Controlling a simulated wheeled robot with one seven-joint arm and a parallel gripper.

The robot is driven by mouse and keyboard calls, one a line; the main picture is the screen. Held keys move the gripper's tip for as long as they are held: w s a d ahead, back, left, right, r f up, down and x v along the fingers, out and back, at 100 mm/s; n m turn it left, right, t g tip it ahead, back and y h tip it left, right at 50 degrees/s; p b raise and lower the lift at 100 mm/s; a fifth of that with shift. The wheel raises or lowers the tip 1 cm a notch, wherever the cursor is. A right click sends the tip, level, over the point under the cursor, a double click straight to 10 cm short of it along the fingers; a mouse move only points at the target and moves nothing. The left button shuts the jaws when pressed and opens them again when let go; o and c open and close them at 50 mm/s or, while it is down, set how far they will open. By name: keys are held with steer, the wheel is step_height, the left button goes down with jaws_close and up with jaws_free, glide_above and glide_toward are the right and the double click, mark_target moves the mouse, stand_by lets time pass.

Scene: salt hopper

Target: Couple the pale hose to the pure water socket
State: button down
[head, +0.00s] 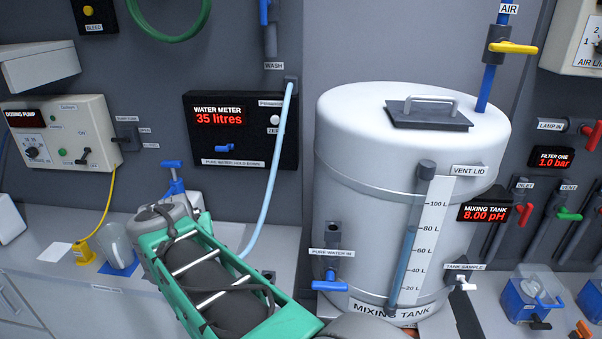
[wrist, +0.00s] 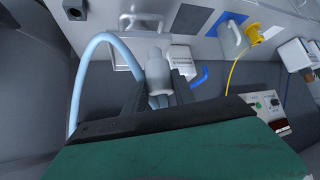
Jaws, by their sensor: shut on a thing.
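The pale blue hose (head: 272,165) hangs from a fitting by the water meter and curves down behind my green arm. In the wrist view the hose (wrist: 74,100) loops up and over to a grey cylindrical end piece (wrist: 157,68). My gripper (wrist: 158,88) is shut on that end piece, one dark finger on each side. In the head view my arm hides the gripper and the hose end. The dark pure water socket (head: 333,233), labelled PURE WATER IN, is on the left front of the white mixing tank, to the right of my arm. Nothing is seen in it.
A blue-handled valve (head: 330,281) sits just below the socket. The mixing tank (head: 400,130) stands to the right of my arm. A beaker (head: 118,248) and yellow fitting (head: 84,252) stand on the bench at left. A blue-handled tap (head: 173,178) is behind my arm.

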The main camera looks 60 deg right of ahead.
steer(key=s+d+r+m+g+h+p, duration=0.1)
steer(key=s+d+r+m+g+h, duration=0.15)
steer(key=s+d+m, duration=0.35)
steer(key=s+d+r+m+g+h+p, duration=0.1)
steer(key=s+d+r+g, duration=0.25)
steer(key=d, duration=0.55)
steer(key=s+d+r+m+g, duration=0.1)
steer(key=s+d+m+g, duration=0.1)
steer(key=s, duration=0.3)
steer(key=s+d+r+m+g+y+p, duration=0.1)
steer(key=s+d+r+m+g, duration=0.1)
steer(key=s+m, duration=0.2)
steer(key=s+d+r+m+g+p, duration=0.1)
steer(key=s+d+r+m+g, duration=0.1)
steer(key=s, duration=0.4)
steer(key=shift+s+d+m+y, duration=0.25)
steer(key=shift+s+d+m, duration=0.15)
steer(key=shift+m, duration=0.5)
steer(key=shift+w+r, duration=0.1)
steer(key=shift+w, duration=0.05)
step_height(320, 180, down, 6)
steer(key=b, duration=0.5)
steer(key=shift+a, duration=0.1)
steer(key=shift+f+b, duration=1.45)
steer(key=shift+f, duration=0.4)
